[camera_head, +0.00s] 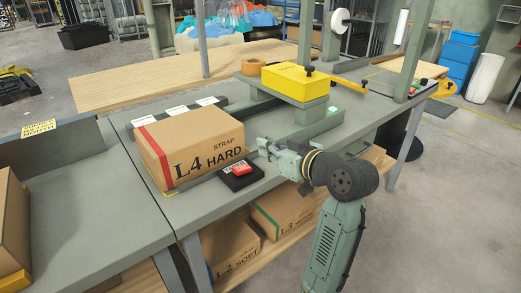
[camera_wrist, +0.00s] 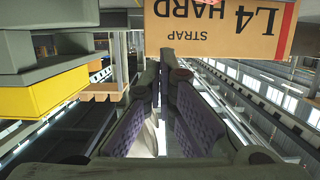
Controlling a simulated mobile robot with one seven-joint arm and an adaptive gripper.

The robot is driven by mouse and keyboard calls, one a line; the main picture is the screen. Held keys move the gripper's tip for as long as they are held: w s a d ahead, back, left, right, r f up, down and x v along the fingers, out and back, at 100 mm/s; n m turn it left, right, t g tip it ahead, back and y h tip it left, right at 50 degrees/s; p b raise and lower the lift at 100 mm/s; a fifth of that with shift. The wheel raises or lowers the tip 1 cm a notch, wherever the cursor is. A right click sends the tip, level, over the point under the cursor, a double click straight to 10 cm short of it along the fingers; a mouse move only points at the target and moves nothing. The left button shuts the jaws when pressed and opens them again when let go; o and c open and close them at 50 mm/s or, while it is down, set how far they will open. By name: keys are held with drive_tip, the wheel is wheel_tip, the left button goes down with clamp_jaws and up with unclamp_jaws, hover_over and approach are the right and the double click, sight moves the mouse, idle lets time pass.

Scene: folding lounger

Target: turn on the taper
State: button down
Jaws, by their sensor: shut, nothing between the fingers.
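The taper is a grey-green machine with a yellow top block (camera_head: 298,82) standing on the bench; its yellow part also shows upside down in the wrist view (camera_wrist: 48,92). A black box with a red switch (camera_head: 239,169) sits on the bench at the front, right of the carton. My gripper (camera_head: 264,146) is above the bench, behind and right of the red switch and apart from it. In the wrist view, my fingers (camera_wrist: 165,65) point forward, shut and empty. The red switch does not show clearly in the wrist view.
A carton marked L4 HARD (camera_head: 190,146) stands left of the switch and shows inverted in the wrist view (camera_wrist: 215,25). More cartons (camera_head: 282,212) lie on the shelf below. The front bench strip (camera_head: 190,205) is clear.

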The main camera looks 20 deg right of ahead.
drive_tip(key=v, duration=0.5)
drive_tip(key=shift+s+d+b, duration=0.15)
drive_tip(key=shift+s+b, duration=0.2)
drive_tip(key=shift+b, duration=0.05)
